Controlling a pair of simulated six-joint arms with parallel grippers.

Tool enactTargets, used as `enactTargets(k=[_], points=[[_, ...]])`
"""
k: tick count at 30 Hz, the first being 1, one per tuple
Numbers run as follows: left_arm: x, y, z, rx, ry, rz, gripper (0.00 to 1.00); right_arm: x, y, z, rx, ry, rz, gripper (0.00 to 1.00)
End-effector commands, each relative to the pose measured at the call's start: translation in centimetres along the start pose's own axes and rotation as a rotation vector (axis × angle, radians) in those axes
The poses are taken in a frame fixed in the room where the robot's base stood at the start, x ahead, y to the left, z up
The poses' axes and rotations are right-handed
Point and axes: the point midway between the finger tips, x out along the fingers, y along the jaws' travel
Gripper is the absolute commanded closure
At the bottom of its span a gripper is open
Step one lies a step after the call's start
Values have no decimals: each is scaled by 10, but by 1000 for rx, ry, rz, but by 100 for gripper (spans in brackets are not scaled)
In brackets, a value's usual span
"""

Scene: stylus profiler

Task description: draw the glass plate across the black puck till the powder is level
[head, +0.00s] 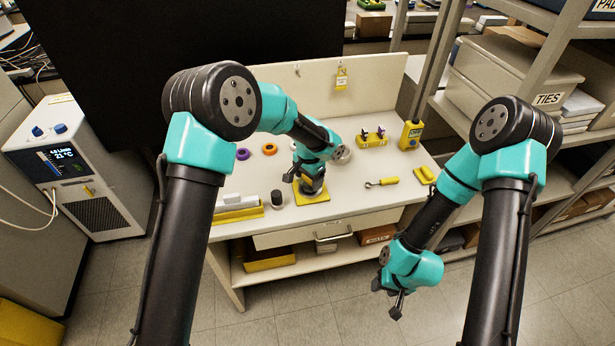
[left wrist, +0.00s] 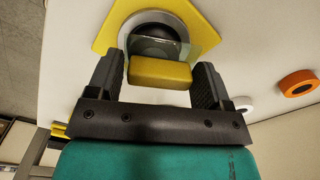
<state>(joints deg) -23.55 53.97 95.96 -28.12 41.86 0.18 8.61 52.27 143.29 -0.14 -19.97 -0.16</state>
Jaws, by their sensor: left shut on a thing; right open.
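My left gripper (head: 303,186) is shut on a yellow grip block (left wrist: 160,74) at the edge of a clear glass plate (left wrist: 152,47). In the left wrist view the plate lies over or just above the near part of a round black puck (left wrist: 155,26) with a pale ring around it. I cannot tell if plate and puck touch. The puck stands on a yellow square mat (head: 323,197) on the bench; the gripper mostly hides it in the head view. The powder cannot be made out. My right gripper (head: 394,303) is open and empty, in front of the bench above the floor.
An orange ring (head: 269,149) and a purple ring (head: 243,154) lie behind my left gripper. A small dark cylinder (head: 276,199) stands left of the mat. A yellow-handled tool (head: 384,182) lies to the right. A yellow rack (head: 371,140) stands further back. Bench between is clear.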

Motion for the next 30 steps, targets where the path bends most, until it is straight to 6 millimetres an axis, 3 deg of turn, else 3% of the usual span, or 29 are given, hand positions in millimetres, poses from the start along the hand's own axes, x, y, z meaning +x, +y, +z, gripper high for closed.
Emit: enactTargets(k=[18,30], points=[[-1,7,0,0,0,0,69,0,0,0,0,0,0,52],[-23,6,0,0,1,-1,69,0,0,0,0,0,0,52]])
